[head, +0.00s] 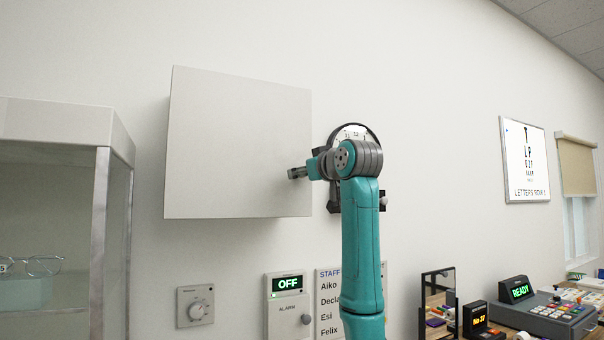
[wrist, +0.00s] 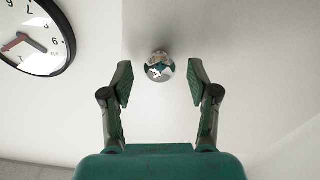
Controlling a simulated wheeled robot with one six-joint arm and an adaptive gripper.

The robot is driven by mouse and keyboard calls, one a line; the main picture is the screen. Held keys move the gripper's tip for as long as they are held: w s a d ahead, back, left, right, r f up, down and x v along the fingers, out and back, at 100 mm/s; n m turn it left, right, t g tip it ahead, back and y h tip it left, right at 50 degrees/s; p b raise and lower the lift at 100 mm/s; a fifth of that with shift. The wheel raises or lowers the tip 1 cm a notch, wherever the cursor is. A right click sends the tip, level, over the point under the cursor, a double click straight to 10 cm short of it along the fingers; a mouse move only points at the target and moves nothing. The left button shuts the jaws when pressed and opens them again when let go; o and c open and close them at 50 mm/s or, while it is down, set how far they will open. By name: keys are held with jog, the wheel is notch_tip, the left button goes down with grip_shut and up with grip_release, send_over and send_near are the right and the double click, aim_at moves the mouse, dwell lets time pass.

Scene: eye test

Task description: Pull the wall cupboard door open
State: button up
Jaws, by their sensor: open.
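The wall cupboard is a plain white box on the wall, and its flat door (head: 235,145) looks closed in the head view. My gripper (head: 293,173) is at the door's right side, low down. In the wrist view, a shiny round knob (wrist: 159,66) stands on the pale door surface (wrist: 225,35). My gripper (wrist: 160,78) is open, with one finger on each side of the knob and a visible gap to both. The knob cannot be made out in the head view.
A wall clock (head: 352,133) hangs right of the cupboard, partly behind my arm. A glass-sided cabinet (head: 62,120) stands at the left. Below are a dial (head: 196,306), an alarm panel (head: 288,307) and a staff board (head: 328,300). A cluttered counter (head: 505,328) is at lower right.

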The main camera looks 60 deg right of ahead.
jog(key=shift+x, duration=0.9)
grip_shut()
jog(key=shift+a, duration=0.1)
